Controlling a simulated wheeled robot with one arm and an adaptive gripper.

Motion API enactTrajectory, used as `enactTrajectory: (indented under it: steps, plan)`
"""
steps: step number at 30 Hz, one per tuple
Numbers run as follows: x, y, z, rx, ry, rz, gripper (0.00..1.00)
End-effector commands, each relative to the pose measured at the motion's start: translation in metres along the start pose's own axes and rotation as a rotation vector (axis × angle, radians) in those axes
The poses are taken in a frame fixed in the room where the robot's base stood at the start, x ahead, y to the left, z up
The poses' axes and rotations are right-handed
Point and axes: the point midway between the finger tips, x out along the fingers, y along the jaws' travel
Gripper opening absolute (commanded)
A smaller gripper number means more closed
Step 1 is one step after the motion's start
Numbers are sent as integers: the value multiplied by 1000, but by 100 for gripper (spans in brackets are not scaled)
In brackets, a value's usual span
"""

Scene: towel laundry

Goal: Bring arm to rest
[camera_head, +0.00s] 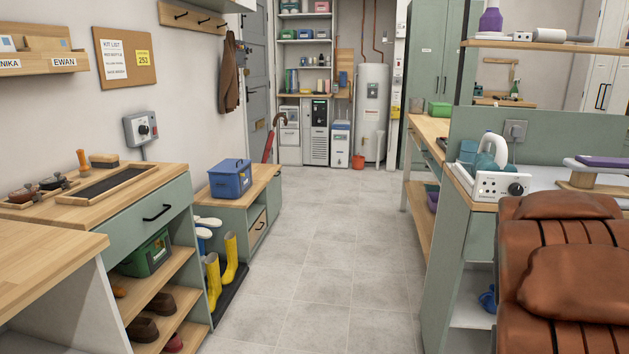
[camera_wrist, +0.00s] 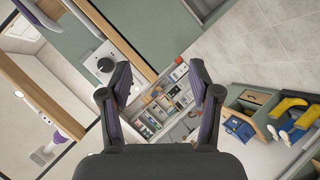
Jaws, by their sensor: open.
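My gripper (camera_wrist: 161,90) shows in the wrist view with its two dark fingers spread apart. It is open and nothing is between the fingertips. The wrist view is tilted and looks down the room over the floor and the far shelves. My arm and gripper do not show in the head view.
A tiled aisle (camera_head: 315,240) runs clear down the middle. On the left are a green cabinet with a blue box (camera_head: 230,179) and yellow boots (camera_head: 213,280). On the right are a counter (camera_head: 478,190) and a brown leather seat (camera_head: 575,275). A water heater (camera_head: 371,105) stands at the back.

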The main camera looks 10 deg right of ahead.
Motion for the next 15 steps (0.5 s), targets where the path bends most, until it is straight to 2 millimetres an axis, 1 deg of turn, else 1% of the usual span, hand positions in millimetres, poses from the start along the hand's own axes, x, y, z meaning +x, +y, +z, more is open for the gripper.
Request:
enactTrajectory:
  steps: [1, 2, 3, 5, 6, 8, 9, 11, 12, 14, 15]
  plan:
    - [-14, -19, -2, 36, -33, -39, 63]
    - [-21, -30, 0, 59, -60, -65, 63]
    - [-32, -46, 4, 89, -98, -101, 63]
    - [-49, -72, 10, 129, -154, -157, 63]
    - [-61, -89, 13, 153, -190, -195, 63]
    - [-82, -116, 21, 187, -251, -256, 63]
    - [-96, -134, 25, 206, -290, -298, 63]
    - [-120, -160, 32, 229, -348, -361, 63]
    - [-137, -177, 37, 243, -391, -403, 63]
    - [-163, -203, 46, 255, -454, -467, 63]
    - [-181, -219, 53, 259, -497, -509, 63]
